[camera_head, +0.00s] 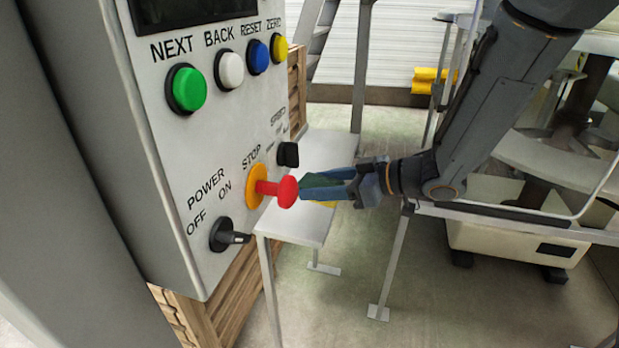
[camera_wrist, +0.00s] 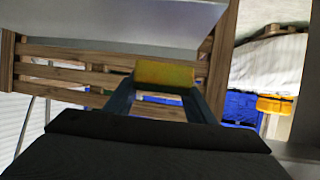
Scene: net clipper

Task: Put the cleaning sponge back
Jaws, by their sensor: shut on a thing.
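The cleaning sponge (camera_wrist: 165,73) shows yellow between the two fingertips in the wrist view. My gripper is shut on the sponge. A bit of yellow (camera_head: 326,204) shows just below the fingers; I cannot tell whether it is part of the sponge. A small white table (camera_head: 298,228) lies beneath; the gap between it and the sponge cannot be judged.
A grey control panel (camera_head: 215,130) with a red stop button (camera_head: 286,192) and a black power knob (camera_head: 225,236) stands close on the left. Wooden slats (camera_wrist: 70,68) cross the wrist view. A white machine (camera_head: 520,240) stands at right. Open floor (camera_head: 350,290) lies in front.

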